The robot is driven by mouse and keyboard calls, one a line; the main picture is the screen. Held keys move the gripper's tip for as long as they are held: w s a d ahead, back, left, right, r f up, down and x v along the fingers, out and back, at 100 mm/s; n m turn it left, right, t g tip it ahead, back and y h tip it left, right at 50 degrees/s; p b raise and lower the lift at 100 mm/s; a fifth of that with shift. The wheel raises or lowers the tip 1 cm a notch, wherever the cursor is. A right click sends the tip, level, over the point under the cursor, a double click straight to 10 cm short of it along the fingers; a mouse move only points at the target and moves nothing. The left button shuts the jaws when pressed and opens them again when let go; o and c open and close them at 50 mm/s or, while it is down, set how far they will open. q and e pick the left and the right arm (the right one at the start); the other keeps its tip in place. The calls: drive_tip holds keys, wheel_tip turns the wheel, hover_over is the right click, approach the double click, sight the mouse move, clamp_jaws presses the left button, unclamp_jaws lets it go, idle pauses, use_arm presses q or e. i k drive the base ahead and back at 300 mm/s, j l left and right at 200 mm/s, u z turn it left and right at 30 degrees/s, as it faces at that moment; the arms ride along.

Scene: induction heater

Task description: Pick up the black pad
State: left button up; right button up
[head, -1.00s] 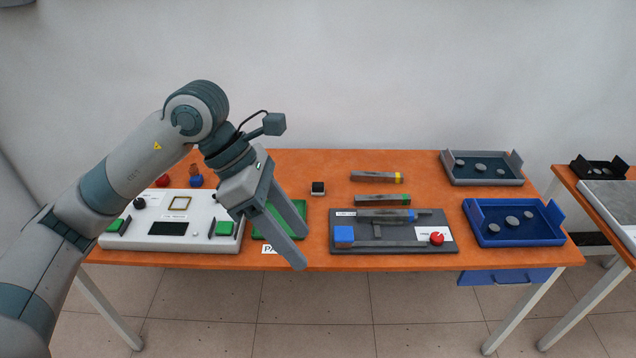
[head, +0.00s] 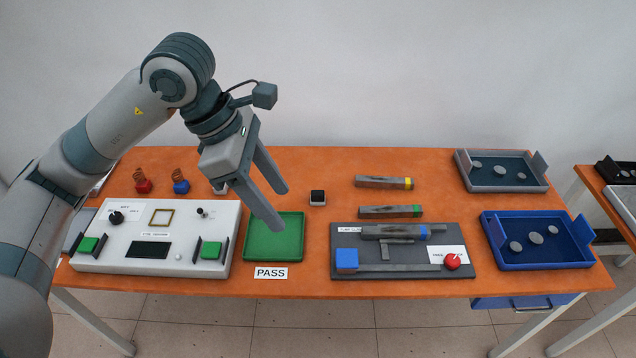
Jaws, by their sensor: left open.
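The black pad (head: 317,194) is a small dark block on a white base, standing on the orange table right of the green tray. My left gripper (head: 281,209) is open and empty, with its two fingers slanting down to the right. In the picture its fingertips are over the upper part of the green tray and left of the pad, apart from it. The fingers' height above the table is hard to tell. My right gripper does not show.
The green PASS tray (head: 275,258) is empty. A white control box (head: 105,245) stands left, a dark fixture plate (head: 400,268) right. A grey tray (head: 505,186) and a blue tray (head: 545,264) hold discs. The table around the pad is clear.

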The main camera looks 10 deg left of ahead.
sight(317, 197)
drive_tip(key=i+j, duration=0.15)
drive_tip(key=i, duration=0.4)
drive_tip(key=i+j, duration=0.2)
drive_tip(key=i, duration=0.4)
